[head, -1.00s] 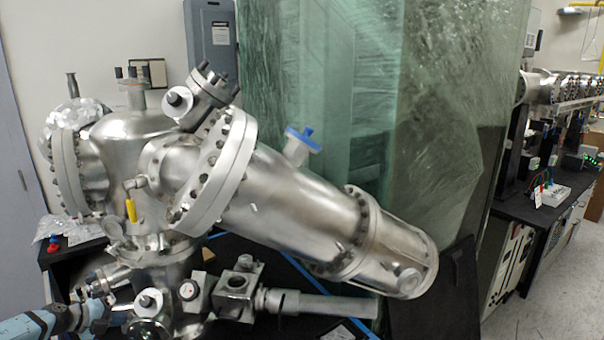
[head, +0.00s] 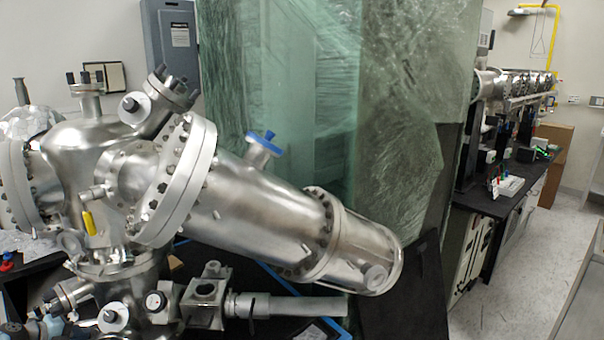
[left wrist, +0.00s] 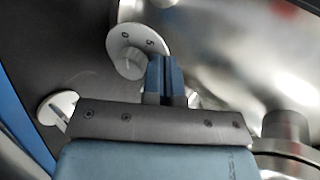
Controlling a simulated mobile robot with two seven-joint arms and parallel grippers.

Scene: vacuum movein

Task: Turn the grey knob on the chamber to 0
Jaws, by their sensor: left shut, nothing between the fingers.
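In the left wrist view a pale grey round knob (left wrist: 137,44) shows its face with the marks 0 and 5. The 0 is at the upper left of the face and the 5 is to its right. My left gripper (left wrist: 166,64) is shut and empty, its blue fingertips at the knob's lower right edge. I cannot tell whether they touch it. The steel chamber (head: 105,150) fills the left of the head view. A small white-faced dial (head: 155,301) is low on it, and I cannot tell if it is the same knob. My right gripper is not in view.
A second pale disc (left wrist: 60,107) lies left of my gripper in the wrist view. A horizontal steel tube (head: 290,306) sticks out right from the chamber's lower part. A wrapped green glass panel (head: 400,110) stands behind. Floor (head: 510,285) is open at the right.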

